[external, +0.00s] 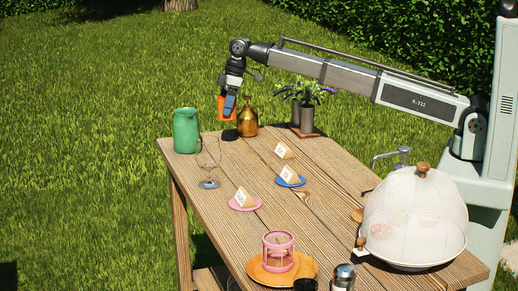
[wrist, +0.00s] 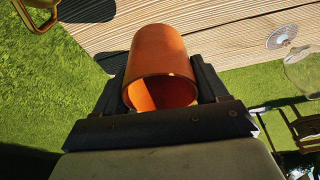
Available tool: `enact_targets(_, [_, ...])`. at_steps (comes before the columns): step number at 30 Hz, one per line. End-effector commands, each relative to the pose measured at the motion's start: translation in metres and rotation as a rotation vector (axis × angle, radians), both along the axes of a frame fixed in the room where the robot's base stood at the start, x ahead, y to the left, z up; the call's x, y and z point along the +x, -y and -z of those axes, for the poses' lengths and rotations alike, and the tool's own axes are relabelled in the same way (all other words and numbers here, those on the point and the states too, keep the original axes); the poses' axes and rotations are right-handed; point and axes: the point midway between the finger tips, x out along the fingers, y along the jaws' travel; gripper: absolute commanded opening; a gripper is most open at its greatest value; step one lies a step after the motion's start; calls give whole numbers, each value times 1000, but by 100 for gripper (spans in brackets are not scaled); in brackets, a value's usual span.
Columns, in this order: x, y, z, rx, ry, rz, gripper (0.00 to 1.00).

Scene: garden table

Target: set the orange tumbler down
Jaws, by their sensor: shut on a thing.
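The orange tumbler (wrist: 160,52) is between the two dark fingers of my gripper (wrist: 162,95) in the wrist view, its open mouth facing the camera. My gripper is shut on it. In the external view the tumbler (external: 223,108) hangs in my gripper (external: 228,104) above the far end of the wooden table (external: 300,185). A dark round patch, perhaps its shadow, shows on the table just below it. The tumbler appears held above the tabletop, apart from it. The gripper partly hides the tumbler in the external view.
A clear wine glass (external: 208,160) stands nearer the camera. The table's middle right is mostly clear.

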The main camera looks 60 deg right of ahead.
Motion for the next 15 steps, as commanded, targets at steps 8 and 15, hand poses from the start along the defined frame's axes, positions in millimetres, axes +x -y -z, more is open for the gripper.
enact_targets(8, [-1, 0, 28, 0, -1, 0, 43])
enact_targets(15, [-1, 0, 64, 0, -2, 1, 43])
